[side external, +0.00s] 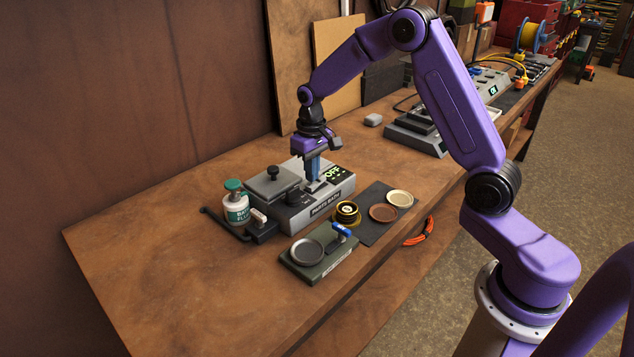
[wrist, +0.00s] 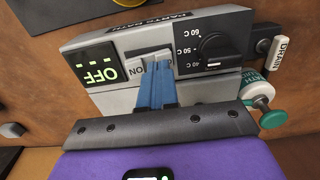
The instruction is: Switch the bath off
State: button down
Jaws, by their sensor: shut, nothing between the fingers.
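The grey parts bath (side external: 291,219) stands on the bench, with its display (side external: 334,173) lit and reading OFF. The display also reads OFF in the wrist view (wrist: 97,69). Beside it is a pale rocker switch (wrist: 149,60) with ON lettering partly visible. My gripper (side external: 312,180) points down over the bath's right part. Its blue fingers (wrist: 154,90) are shut and empty, their tips at or just above the switch and hiding part of it. I cannot tell if they touch it. The temperature dial (wrist: 219,48) sits beside the switch.
A bath fluid bottle (side external: 236,207) and a drain lever (side external: 258,215) are at the bath's left. Bench space is free at the left.

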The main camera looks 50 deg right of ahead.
notch_tip(320, 180, up, 6)
jog(key=shift+r, duration=0.15)
dwell(0.6)
jog(key=shift+r, duration=0.1)
notch_tip(320, 180, up, 15)
jog(key=shift+r, duration=0.15)
dwell(2.3)
jog(key=s+d, duration=0.3)
jog(key=d, duration=0.4)
jog(key=s+d, duration=0.4)
jog(key=d, duration=0.4)
jog(key=shift+d, duration=0.3)
dwell(0.6)
